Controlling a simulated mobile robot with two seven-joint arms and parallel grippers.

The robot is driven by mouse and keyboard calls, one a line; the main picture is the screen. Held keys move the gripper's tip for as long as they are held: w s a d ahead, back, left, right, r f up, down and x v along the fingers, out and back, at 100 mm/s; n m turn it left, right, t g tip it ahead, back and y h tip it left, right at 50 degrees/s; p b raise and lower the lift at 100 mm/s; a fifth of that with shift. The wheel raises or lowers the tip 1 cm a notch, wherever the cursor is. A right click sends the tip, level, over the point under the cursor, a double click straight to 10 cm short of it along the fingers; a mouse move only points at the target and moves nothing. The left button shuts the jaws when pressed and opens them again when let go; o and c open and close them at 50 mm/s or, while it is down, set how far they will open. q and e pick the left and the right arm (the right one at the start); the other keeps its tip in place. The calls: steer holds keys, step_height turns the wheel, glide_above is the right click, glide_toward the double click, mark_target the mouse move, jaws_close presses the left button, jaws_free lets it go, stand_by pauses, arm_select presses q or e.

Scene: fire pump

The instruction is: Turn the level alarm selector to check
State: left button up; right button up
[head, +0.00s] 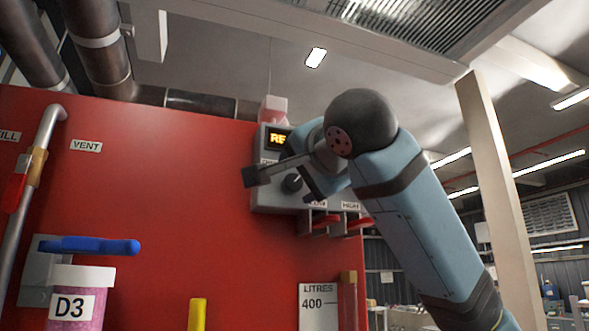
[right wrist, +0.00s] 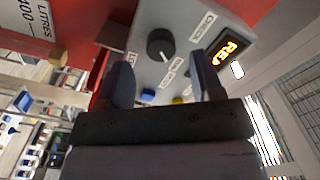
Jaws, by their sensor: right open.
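The level alarm selector is a round dark knob (head: 292,184) on a grey control box (head: 262,200) fixed to the red tank. In the right wrist view the knob (right wrist: 160,45) shows a pale pointer mark aimed toward the gripper side, near a small label I cannot read clearly. A label that seems to read CHECK (right wrist: 203,27) lies to the knob's upper right. My right gripper (right wrist: 165,82) is open and empty, facing the box with its fingers spread either side of the knob's line. The knob appears beyond the fingertips, with no contact visible. My left gripper is not in view.
A lit display (head: 278,139) sits above the knob, partly hidden by my right gripper. Blue (right wrist: 148,95) and yellow (right wrist: 180,100) buttons lie between the fingers in the wrist view. A D3 container (head: 80,277) stands lower left.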

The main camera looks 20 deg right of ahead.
mark_target(293, 183)
steer(key=shift+w+r+p, duration=0.1)
steer(key=shift+w+p, duration=0.25)
steer(key=shift+w, duration=0.9)
steer(key=shift+w+a, duration=0.1)
steer(key=shift+w, duration=0.5)
steer(key=shift+c, duration=1)
steer(key=c, duration=0.7)
